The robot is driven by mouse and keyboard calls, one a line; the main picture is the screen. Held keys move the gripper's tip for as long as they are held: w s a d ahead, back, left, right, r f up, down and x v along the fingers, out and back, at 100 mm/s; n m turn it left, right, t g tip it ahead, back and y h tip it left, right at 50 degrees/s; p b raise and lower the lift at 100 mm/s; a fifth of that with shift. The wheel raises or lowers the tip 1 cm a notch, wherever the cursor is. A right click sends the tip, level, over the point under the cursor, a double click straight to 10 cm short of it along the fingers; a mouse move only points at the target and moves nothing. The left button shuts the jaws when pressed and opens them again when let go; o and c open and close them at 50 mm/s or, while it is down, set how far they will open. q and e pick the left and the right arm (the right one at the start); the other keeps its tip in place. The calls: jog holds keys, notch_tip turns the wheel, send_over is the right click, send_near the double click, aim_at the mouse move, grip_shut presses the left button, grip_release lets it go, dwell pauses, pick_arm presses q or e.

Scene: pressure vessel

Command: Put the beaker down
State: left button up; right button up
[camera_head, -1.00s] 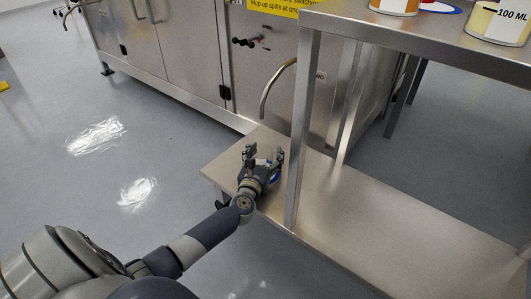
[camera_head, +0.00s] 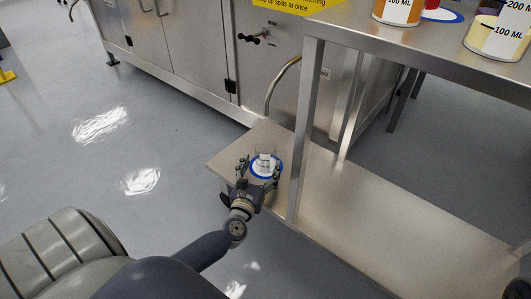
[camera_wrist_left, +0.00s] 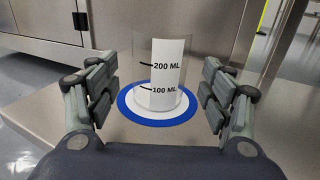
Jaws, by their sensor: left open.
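A clear beaker (camera_head: 265,161) with a white label stands upright on a blue-and-white round mat (camera_head: 254,172) on the low steel shelf. In the left wrist view the beaker (camera_wrist_left: 162,75) reads 200 ML and 100 ML and stands on the mat (camera_wrist_left: 128,104), between my fingers but farther out. My left gripper (camera_head: 258,172) is open, with its fingers spread to either side and apart from the beaker. It also shows in the left wrist view (camera_wrist_left: 160,100). My right gripper is not in view.
The low shelf (camera_head: 370,220) is bare to the right of a steel table leg (camera_head: 304,135). Above it, the table top (camera_head: 400,40) carries an orange container (camera_head: 397,10) and a yellow one (camera_head: 497,38). A steel cabinet (camera_head: 190,50) stands behind.

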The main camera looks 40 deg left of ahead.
pick_arm(q)
jog(key=shift+v, duration=1.25)
